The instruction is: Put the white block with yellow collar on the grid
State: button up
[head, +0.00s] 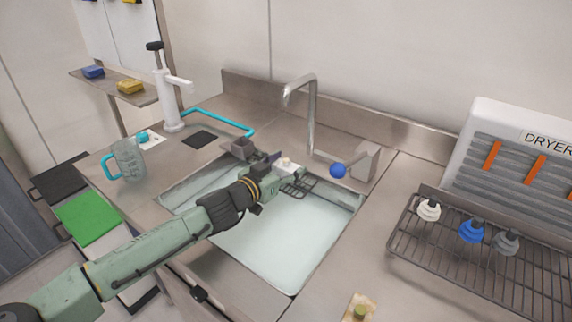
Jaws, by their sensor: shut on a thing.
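A small white block with a pale yellowish collar (287,163) is at the tip of my gripper (276,171), over the far part of the sink. My gripper is shut on it; the fingers are small and partly hidden by my wrist. A small dark wire grid (301,186) shows just below and right of the gripper, over the sink. I cannot tell whether block and grid touch.
The sink (290,240) lies below my arm, with a tap (312,115) behind it. A grey cup-like holder (243,148) stands close to the left of my gripper. A wire drying rack (450,265) with several suction cups is at right. A jug (128,160) stands at left.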

jog(key=shift+f, duration=0.1)
jog(key=shift+f, duration=0.15)
jog(key=o, duration=1.3)
jog(key=shift+r, duration=0.35)
jog(key=b+v, duration=0.3)
jog(key=v, duration=0.9)
jog(key=shift+d, duration=0.1)
